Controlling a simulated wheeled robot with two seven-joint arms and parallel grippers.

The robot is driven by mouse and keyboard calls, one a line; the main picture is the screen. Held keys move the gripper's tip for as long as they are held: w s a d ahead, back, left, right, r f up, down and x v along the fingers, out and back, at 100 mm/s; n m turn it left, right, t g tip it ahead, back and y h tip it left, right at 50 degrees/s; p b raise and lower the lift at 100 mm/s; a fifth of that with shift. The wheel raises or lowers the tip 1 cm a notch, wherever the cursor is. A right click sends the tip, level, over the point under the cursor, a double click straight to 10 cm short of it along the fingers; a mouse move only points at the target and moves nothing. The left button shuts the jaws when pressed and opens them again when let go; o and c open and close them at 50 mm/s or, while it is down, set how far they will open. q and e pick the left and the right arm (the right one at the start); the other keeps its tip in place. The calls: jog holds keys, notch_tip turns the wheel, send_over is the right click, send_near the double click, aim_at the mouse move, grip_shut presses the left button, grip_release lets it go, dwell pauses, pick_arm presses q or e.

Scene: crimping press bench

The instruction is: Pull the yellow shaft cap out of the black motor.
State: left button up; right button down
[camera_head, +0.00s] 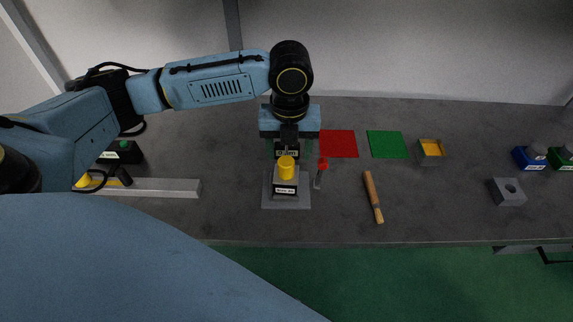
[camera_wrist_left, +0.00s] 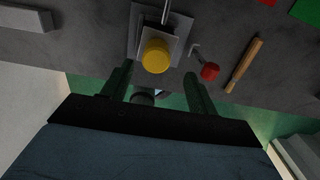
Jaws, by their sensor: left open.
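The yellow shaft cap (camera_head: 286,167) sits on top of the black motor (camera_head: 286,187), which stands upright on a grey plate (camera_head: 271,201) near the bench's front. The cap also shows in the left wrist view (camera_wrist_left: 156,56), where it hides most of the motor. My left gripper (camera_head: 289,150) comes down from above, behind the cap in the head view. In the left wrist view its two green fingers (camera_wrist_left: 158,78) are spread wide, with nothing between the tips; the cap lies just beyond them. The fingers do not appear to touch it. My right gripper is not in view.
A red-topped lever (camera_head: 322,168) stands right beside the plate. A wooden-handled tool (camera_head: 372,196) lies further right. Red (camera_head: 338,144) and green (camera_head: 387,144) mats, a yellow-lined tray (camera_head: 431,148) and a grey block (camera_head: 507,191) are to the right. A grey bar (camera_head: 155,188) lies left.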

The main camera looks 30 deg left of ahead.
aim_at(286, 161)
pick_arm(q)
jog(key=shift+a+f, duration=0.1)
jog(key=shift+f, duration=0.6)
jog(key=f, duration=0.3)
jog(key=shift+a+f, duration=0.3)
jog(key=shift+f, duration=0.25)
jog(key=shift+c, duration=0.5)
jog(key=c, duration=0.9)
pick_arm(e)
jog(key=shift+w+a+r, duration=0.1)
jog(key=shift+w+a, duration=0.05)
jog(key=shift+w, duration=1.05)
